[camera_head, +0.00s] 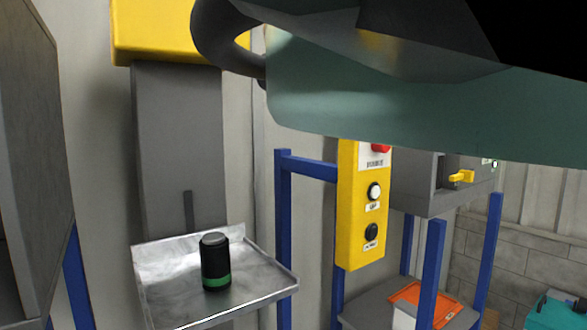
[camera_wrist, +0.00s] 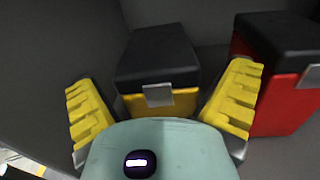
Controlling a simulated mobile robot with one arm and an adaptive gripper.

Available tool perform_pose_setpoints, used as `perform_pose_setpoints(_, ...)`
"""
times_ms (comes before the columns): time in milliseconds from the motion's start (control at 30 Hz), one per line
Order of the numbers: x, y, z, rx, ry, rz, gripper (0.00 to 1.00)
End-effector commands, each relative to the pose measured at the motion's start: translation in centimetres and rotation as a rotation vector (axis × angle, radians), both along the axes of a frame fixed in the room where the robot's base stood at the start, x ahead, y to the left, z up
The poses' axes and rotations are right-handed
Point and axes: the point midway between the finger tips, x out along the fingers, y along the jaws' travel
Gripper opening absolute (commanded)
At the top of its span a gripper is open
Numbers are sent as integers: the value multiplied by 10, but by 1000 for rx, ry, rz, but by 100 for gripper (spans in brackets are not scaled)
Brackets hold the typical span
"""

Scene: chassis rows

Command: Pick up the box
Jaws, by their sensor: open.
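In the wrist view a yellow box (camera_wrist: 174,103) with a black lid and a grey latch stands ahead, between the two yellow fingers. My gripper (camera_wrist: 165,105) is open, with one finger on each side of the box's near end. I cannot tell whether either finger touches it. A red box (camera_wrist: 285,100) with a black lid stands to the right, beyond the right finger. The lower part of the yellow box is hidden by my gripper's body. In the head view my arm fills the top right, and neither box nor fingers show.
The boxes stand on a dark grey surface (camera_wrist: 262,158) with dark walls behind. In the head view a metal tray (camera_head: 155,275) holds a black and green cylinder (camera_head: 215,262). A yellow button panel (camera_head: 355,250) hangs by blue posts (camera_head: 284,230). An orange item (camera_head: 425,300) lies at lower right.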

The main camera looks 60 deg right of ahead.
Motion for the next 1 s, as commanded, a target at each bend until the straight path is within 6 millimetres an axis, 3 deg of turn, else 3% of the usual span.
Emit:
perform_pose_setpoints(333,0,0,-1,1,1,4,98)
perform_pose_setpoints(1000,0,-1,0,0,-2,2,29)
